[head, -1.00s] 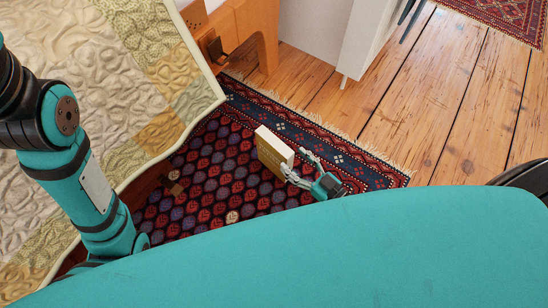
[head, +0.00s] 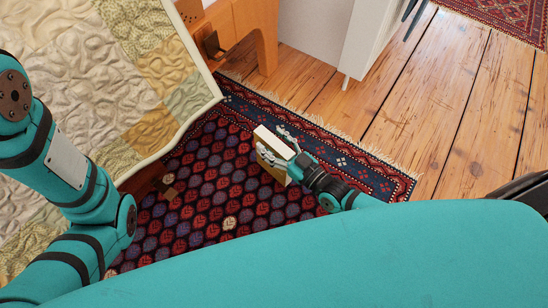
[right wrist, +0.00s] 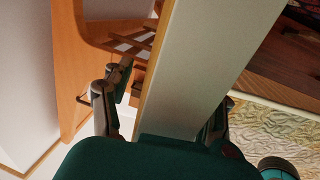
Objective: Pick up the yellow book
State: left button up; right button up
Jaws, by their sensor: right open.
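The yellow book (head: 273,145) stands upright on the patterned rug, its pale page edge facing up. My right gripper (head: 276,144) is open, with its fingers on either side of the book. In the right wrist view the book (right wrist: 200,65) is a large pale slab with a yellowish edge. It lies between the open fingers of my right gripper (right wrist: 165,105); a gap shows on the left side, and contact on the right cannot be told. My left arm shows at the left of the head view, but its gripper is out of view.
The bed with a patchwork quilt (head: 110,75) is at the left. The rug (head: 205,165) lies on a plank floor (head: 450,100), clear to the right.

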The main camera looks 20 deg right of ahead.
grip_shut()
dwell(0.5)
